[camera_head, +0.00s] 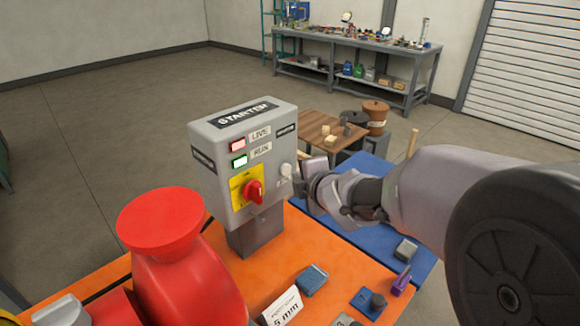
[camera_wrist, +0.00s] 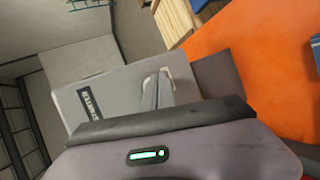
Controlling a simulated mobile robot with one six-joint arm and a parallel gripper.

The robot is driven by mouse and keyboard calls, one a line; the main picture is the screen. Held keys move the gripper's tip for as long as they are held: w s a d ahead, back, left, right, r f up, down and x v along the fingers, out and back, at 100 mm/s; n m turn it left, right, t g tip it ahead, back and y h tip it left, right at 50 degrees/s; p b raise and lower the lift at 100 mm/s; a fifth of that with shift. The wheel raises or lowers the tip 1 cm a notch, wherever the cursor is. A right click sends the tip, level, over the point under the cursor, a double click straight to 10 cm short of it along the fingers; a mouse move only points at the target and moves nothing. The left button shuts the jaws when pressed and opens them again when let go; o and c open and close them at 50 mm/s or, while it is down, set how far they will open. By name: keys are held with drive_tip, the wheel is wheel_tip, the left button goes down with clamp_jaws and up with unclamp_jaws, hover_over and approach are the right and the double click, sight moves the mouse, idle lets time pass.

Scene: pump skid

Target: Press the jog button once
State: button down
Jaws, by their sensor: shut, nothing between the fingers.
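The grey starter box (camera_head: 215,150) stands on a dark post on the orange bench. It also shows tilted in the wrist view (camera_wrist: 110,82). On its front are a red lamp (camera_head: 238,145) marked LIVE, a lit green lamp (camera_head: 240,161) marked RUN and a red rotary switch (camera_head: 253,192) on a yellow plate. My gripper (camera_head: 298,184) is shut and empty, close beside this button. The wrist view shows its fingers (camera_wrist: 156,90) against the box; contact cannot be told.
A large red fitting (camera_head: 175,250) stands on the orange bench (camera_head: 262,262) at front left. Small blocks and a "5 mm" card (camera_head: 282,306) lie at front right. A small wooden table (camera_head: 318,128) and a workbench (camera_head: 350,42) stand behind.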

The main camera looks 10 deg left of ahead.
drive_tip(key=shift+d, duration=0.1)
drive_tip(key=shift+s+d+p, duration=0.2)
drive_tip(key=shift+s+d, duration=0.6)
drive_tip(key=shift+d, duration=0.15)
drive_tip(key=shift+s+d+p, duration=0.2)
drive_tip(key=shift+s+d, duration=0.55)
drive_tip(key=shift+d, duration=0.2)
drive_tip(key=s+d+r+m+g+h, duration=0.1)
drive_tip(key=s+d+r+m+h, duration=0.15)
drive_tip(key=s+d+m, duration=0.45)
drive_tip(key=s+d+r+m+h, duration=0.1)
drive_tip(key=s+d+m+h, duration=0.2)
drive_tip(key=s+d+m, duration=0.45)
drive_tip(key=s+a+f+m+g+y, duration=0.1)
drive_tip(key=s+m+g, duration=0.1)
drive_tip(key=s+m, duration=0.4)
drive_tip(key=s+a+f+m+g+y, duration=0.1)
drive_tip(key=s+a+m+g, duration=0.1)
drive_tip(key=s+m, duration=0.5)
drive_tip(key=shift+s+a+f, duration=0.3)
drive_tip(key=shift+s, duration=0.65)
